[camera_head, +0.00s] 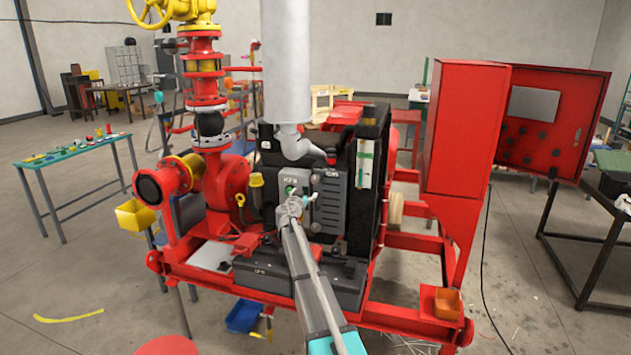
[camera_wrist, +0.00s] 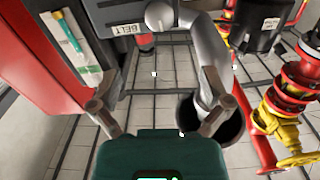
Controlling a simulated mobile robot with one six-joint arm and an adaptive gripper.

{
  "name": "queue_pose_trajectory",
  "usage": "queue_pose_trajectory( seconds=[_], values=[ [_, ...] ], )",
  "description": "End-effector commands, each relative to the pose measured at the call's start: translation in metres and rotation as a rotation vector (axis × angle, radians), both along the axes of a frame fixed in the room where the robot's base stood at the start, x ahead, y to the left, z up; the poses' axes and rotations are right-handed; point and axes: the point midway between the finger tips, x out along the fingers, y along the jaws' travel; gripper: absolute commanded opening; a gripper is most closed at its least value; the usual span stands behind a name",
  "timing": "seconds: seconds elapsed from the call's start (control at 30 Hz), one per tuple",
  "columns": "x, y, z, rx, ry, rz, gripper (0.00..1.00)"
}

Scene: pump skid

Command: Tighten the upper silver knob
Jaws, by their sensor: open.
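My gripper (camera_head: 294,207) is in front of the box's left side in the head view. In the wrist view my gripper (camera_wrist: 157,106) has its two fingers spread wide with nothing between them.
A silver elbow pipe (camera_wrist: 207,62) is close to the right finger in the wrist view. A tall grey cylinder (camera_head: 287,65) rises above the box. A red cabinet (camera_head: 464,130) stands right, and red pipework with a yellow flange (camera_head: 186,170) stands left.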

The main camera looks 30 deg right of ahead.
Motion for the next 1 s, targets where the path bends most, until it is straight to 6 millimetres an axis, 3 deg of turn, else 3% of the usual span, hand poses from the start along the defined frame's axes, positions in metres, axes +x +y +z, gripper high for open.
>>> queue_pose_trajectory(
  seconds=[0.37,1.0],
  values=[
    [0.021,-0.019,0.0,0.0,0.0,-0.002,0.98],
    [0.089,-0.082,0.0,0.001,0.001,-0.001,0.98]
  ],
)
